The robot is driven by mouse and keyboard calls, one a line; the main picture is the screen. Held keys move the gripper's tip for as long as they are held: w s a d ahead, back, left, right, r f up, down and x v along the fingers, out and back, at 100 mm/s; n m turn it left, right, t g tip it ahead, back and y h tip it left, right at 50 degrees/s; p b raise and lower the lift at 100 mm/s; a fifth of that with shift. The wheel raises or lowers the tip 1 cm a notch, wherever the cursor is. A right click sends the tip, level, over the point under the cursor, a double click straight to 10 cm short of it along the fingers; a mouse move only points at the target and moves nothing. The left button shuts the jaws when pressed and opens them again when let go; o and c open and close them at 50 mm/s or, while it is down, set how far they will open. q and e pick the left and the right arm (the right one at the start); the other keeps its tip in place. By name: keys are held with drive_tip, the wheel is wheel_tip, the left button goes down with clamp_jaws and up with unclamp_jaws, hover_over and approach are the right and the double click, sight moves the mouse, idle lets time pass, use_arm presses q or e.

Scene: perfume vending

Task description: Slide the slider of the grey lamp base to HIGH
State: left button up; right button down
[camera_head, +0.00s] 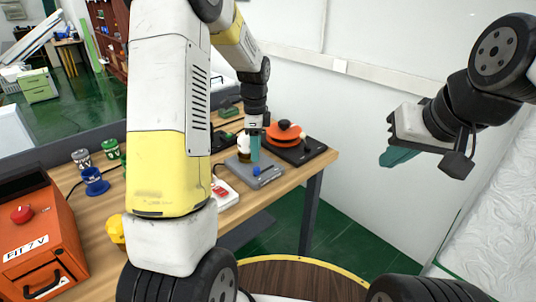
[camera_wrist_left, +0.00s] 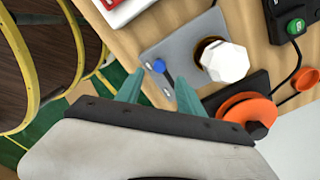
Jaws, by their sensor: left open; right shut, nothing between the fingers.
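The grey lamp base (camera_head: 268,179) lies flat on the wooden table in the head view; it also shows in the left wrist view (camera_wrist_left: 182,42). A blue slider knob (camera_wrist_left: 159,66) sits at one end of a dark slot in its plate. The knob also shows in the head view (camera_head: 256,171). A white faceted bulb (camera_wrist_left: 225,62) stands on the base beside the slot. My left gripper (camera_wrist_left: 158,88) is open, with its teal fingers over the base on either side of the slot, near the knob. I cannot tell whether they touch it. My right gripper (camera_head: 398,156) is shut and empty, raised off the table. Any slider labels are unreadable.
An orange round pot-like thing (camera_head: 285,131) on a black plate stands just behind the base. A white and red box (camera_head: 224,193) is beside it at the front. An orange box with a red button (camera_head: 35,240) stands at the left. Floor is free right of the table.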

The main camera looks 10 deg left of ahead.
sight(257, 168)
use_arm(q)
wheel_tip(257, 168, down, 7)
drive_tip(key=shift+r, duration=0.15)
clamp_jaws()
idle(1.5)
